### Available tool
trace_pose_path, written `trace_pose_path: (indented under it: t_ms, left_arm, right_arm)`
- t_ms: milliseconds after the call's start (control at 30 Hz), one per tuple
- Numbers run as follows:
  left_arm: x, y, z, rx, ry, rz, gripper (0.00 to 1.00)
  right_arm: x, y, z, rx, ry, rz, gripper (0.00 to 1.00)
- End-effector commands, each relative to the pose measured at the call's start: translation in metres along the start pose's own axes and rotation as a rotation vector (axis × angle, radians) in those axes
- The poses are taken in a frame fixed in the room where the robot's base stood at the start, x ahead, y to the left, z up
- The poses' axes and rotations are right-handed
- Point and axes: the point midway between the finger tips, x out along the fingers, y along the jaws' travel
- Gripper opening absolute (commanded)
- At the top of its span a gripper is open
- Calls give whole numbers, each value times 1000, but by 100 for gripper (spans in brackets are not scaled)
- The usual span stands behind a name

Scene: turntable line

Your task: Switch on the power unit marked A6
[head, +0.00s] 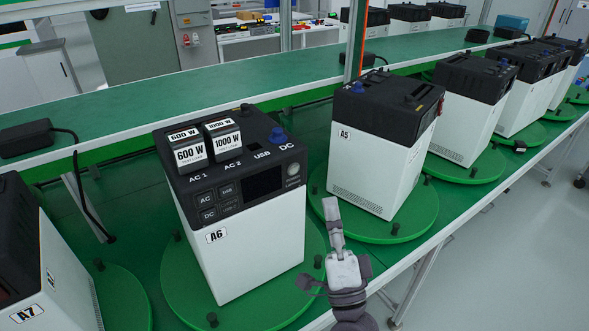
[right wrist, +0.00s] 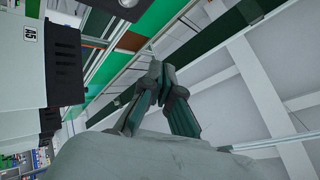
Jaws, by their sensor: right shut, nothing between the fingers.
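The power unit A6 (head: 248,245) stands upright on a round green turntable in the head view, with a white body and a dark top. Its A6 label (head: 216,236) is on the front. Its front panel has AC, USB and DC buttons (head: 207,199), a dark screen (head: 264,181) and a round grey button (head: 293,169). The screen shows no lit reading. Two small blocks, marked 600 W (head: 189,153) and 1000 W (head: 224,140), stand on its top. My right gripper (head: 331,208) is shut and empty, right of A6 and apart from it. It also shows in the right wrist view (right wrist: 156,72). My left gripper is not in view.
Unit A5 (head: 372,165) stands on its turntable (head: 420,218) behind my right gripper. Unit A7 (head: 55,290) is at the lower left. Several more units line the belt at the right. A green shelf (head: 130,97) runs behind. The turntables carry dark pegs (head: 212,320).

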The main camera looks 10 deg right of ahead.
Motion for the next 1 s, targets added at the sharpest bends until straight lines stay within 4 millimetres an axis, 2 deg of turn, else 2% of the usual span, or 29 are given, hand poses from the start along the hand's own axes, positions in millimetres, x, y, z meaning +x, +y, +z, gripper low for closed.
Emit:
trace_pose_path:
  t_ms: [167, 567, 1000]
  left_arm:
    - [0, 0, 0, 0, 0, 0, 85]
    - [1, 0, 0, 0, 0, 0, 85]
    - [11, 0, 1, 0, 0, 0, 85]
  right_arm:
    - [1, 0, -6, 18, 33, -8, 0]
    - [5, 2, -3, 16, 32, -10, 0]
    - [46, 31, 26, 16, 31, -10, 0]
